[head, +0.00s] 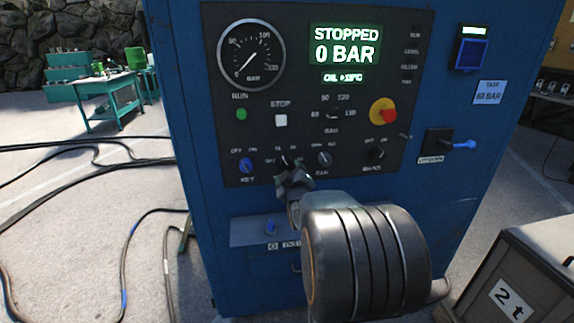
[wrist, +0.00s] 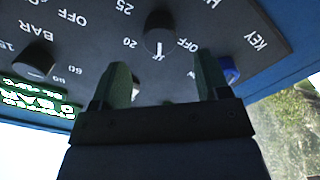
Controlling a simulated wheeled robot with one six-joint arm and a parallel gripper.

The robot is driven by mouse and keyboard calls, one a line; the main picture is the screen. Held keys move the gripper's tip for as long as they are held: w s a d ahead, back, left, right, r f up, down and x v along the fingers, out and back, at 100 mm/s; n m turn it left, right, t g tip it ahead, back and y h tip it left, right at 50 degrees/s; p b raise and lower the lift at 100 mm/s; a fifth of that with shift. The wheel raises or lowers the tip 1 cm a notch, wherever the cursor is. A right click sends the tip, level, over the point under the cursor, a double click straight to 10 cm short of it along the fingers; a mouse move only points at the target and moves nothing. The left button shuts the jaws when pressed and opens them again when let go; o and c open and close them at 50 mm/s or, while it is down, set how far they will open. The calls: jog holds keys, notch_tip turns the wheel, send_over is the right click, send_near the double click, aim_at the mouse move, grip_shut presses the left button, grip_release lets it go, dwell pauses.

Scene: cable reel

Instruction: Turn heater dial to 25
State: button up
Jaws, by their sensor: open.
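The heater dial (wrist: 160,32) is a dark round knob with a white pointer mark, seen upside down in the wrist view. Labels OFF, 20 and 25 are around it. The mark points between OFF and 20. In the head view the dial (head: 286,161) sits low on the panel, partly hidden by my gripper (head: 294,176). In the wrist view my gripper (wrist: 163,68) is open and empty, with one finger toward each side of the dial. The fingertips appear just short of the knob; I cannot tell the exact gap.
The blue key switch (head: 246,165) is left of the dial, and the fan knob (head: 324,158) is close on its right. The pressure knob (head: 332,114) and red emergency stop (head: 383,111) are above. A blue-handled lever (head: 460,145) sticks out at right.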

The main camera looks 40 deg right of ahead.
aim_at(287, 165)
jog(key=shift+x, duration=3.05)
jog(key=c, duration=0.9)
